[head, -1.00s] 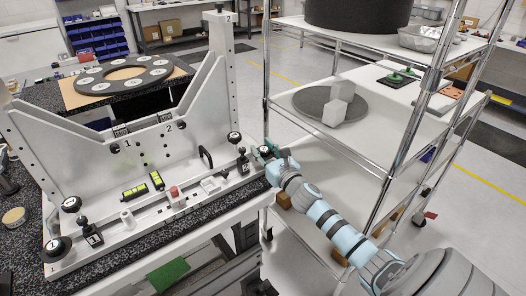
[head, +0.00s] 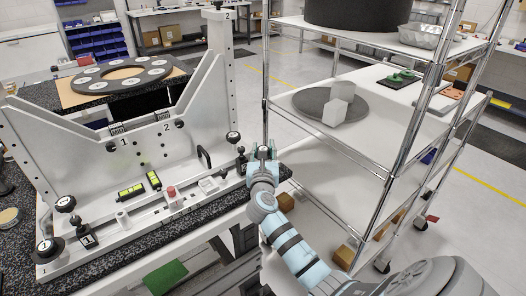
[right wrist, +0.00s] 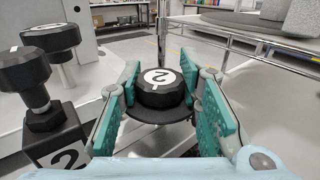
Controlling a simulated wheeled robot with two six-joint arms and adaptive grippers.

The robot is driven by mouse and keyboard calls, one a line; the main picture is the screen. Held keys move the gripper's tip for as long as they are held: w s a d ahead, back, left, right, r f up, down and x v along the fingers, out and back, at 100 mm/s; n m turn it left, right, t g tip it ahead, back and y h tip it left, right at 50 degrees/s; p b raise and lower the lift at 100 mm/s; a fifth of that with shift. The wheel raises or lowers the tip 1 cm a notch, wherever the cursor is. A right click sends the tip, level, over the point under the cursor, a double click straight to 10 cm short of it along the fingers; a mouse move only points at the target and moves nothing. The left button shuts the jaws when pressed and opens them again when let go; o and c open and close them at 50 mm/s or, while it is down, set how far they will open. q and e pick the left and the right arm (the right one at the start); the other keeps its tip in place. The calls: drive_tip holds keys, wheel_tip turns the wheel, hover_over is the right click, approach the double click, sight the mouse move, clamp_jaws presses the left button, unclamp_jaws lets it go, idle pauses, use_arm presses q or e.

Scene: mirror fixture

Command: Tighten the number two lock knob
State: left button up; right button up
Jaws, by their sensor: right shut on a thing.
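The number two lock knob is a round black knob (right wrist: 160,86) with a white "2" label. In the right wrist view it sits upright on a dark round flange between the teal fingers. My right gripper (head: 263,155) is shut on it at the right end of the white fixture (head: 150,215). In the head view the gripper mostly hides this knob. A black clamp block (right wrist: 60,145) marked "2" with a knob on top stands just left of the gripper; it also shows in the head view (head: 242,162). My left gripper is not in view.
The number one knob (head: 48,246) is at the fixture's left end. Two yellow levels (head: 153,180) and a red-topped part (head: 171,192) lie on the base. A wire shelf cart (head: 330,135) stands close on the right.

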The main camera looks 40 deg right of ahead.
idle(0.4)
drive_tip(key=o, duration=1.2)
drive_tip(key=shift+d, duration=0.1)
drive_tip(key=shift+c, duration=0.2)
